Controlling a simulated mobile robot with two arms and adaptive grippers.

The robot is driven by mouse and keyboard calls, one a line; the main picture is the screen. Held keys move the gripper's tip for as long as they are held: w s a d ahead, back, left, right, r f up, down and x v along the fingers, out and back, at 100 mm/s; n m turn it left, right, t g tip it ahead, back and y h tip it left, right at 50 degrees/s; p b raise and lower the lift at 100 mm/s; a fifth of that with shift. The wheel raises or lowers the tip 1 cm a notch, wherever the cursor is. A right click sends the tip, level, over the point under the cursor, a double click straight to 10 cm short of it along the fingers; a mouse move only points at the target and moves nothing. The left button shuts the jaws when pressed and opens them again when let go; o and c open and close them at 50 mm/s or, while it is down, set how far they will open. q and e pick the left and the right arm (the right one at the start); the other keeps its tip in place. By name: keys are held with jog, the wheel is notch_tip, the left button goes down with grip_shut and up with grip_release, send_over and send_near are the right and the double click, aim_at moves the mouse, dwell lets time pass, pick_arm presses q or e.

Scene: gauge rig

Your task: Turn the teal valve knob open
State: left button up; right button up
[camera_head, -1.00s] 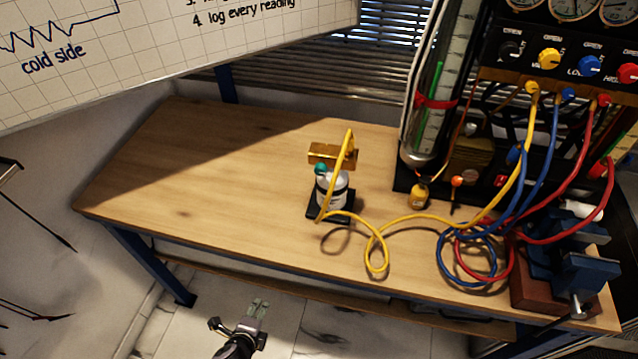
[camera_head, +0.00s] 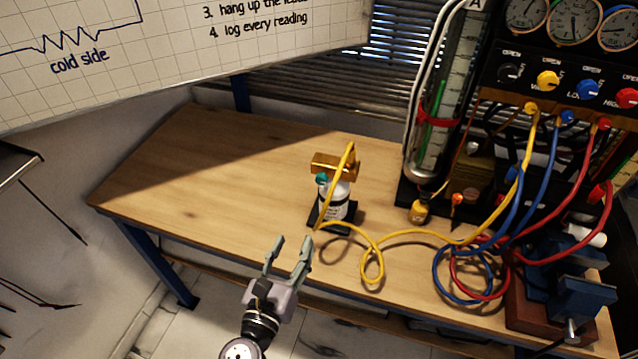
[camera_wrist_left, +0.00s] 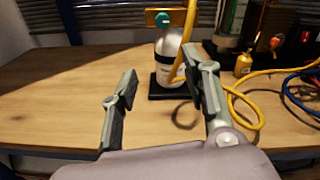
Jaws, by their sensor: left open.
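The teal valve knob (camera_head: 322,179) sits on the left side of a brass fitting (camera_head: 335,165) above a small white canister (camera_head: 335,203). It also shows in the left wrist view (camera_wrist_left: 163,19), beyond my fingers and near the top. My left gripper (camera_head: 290,253) is open and empty at the front edge of the bench, in front of and below the knob, apart from it. In the left wrist view the open fingers (camera_wrist_left: 160,90) point toward the canister, with the right finger overlapping part of its dark base. My right gripper is not in view.
A yellow hose (camera_head: 373,262) runs from the fitting and loops on the bench (camera_head: 220,185) to the gauge panel (camera_head: 560,70). Blue and red hoses, a vice (camera_head: 575,285) and a small yellow bottle (camera_head: 419,211) stand to the right. The bench's left side is clear.

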pick_arm(q)
jog(key=r, duration=0.2)
jog(key=p, duration=0.3)
send_near(320, 182)
jog(key=shift+m, duration=0.3)
jog(key=x, duration=0.9)
jog(key=shift+w+d, duration=0.1)
jog(key=shift+w, duration=0.1)
jog(key=shift+r, duration=0.1)
jog(key=shift+c, duration=0.5)
grip_shut()
